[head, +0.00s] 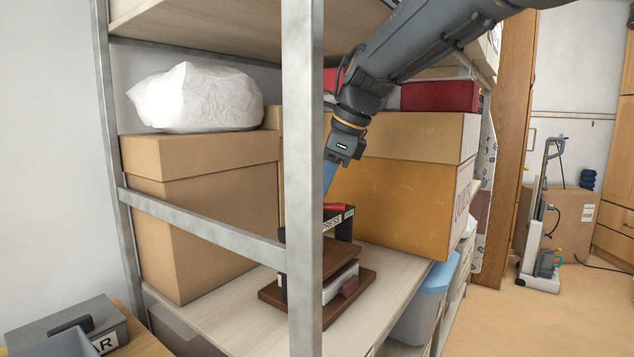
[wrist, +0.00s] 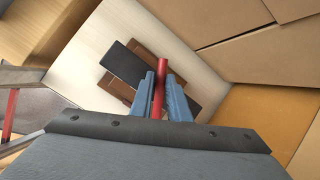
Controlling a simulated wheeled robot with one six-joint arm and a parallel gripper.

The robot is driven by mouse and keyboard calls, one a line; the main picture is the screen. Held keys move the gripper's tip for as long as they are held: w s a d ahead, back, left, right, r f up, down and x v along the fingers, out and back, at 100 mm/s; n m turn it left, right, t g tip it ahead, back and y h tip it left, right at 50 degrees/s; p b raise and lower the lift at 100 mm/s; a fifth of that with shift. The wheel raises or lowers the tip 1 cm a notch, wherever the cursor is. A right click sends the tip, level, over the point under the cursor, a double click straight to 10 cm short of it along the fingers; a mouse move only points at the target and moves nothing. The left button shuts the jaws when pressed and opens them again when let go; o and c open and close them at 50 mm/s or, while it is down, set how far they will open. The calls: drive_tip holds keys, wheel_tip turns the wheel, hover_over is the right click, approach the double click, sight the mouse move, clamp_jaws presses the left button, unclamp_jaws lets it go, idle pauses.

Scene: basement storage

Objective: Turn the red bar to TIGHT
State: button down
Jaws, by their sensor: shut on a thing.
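The red bar (wrist: 159,84) is between the blue fingers of my gripper (wrist: 161,92) in the wrist view, and the gripper is shut on it. In the head view a bit of the red bar (head: 335,207) shows on top of the dark press frame (head: 346,226), marked PRESS. The press has brown wooden boards (head: 345,300) with a pale book-like block (head: 340,282) between them, and stands on the shelf. The shelf's upright hides part of the press and most of my gripper in the head view. A TIGHT mark is not readable.
A metal upright (head: 303,180) and a side rail (head: 205,229) stand close to the press and arm. Cardboard boxes (head: 200,200) and an orange-brown box (head: 395,195) flank it. A blue-lidded bin (head: 440,275) sits at the right below. The pale shelf board (head: 215,315) is partly bare.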

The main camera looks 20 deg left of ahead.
drive_tip(key=shift+w+r+m+t+p, duration=0.15)
drive_tip(key=shift+m+t+p, duration=0.25)
drive_tip(key=shift+m+p, duration=0.75)
drive_tip(key=shift+p, duration=0.35)
drive_tip(key=shift+f, duration=0.2)
drive_tip(key=c, duration=1.8)
unclamp_jaws()
drive_tip(key=shift+w+d, duration=0.1)
drive_tip(key=shift+d, duration=0.1)
drive_tip(key=shift+o, duration=0.2)
drive_tip(key=shift+a, duration=0.15)
drive_tip(key=shift+r, duration=0.15)
drive_tip(key=s+d, duration=0.6)
drive_tip(key=d, duration=0.5)
drive_tip(key=shift+r, duration=0.4)
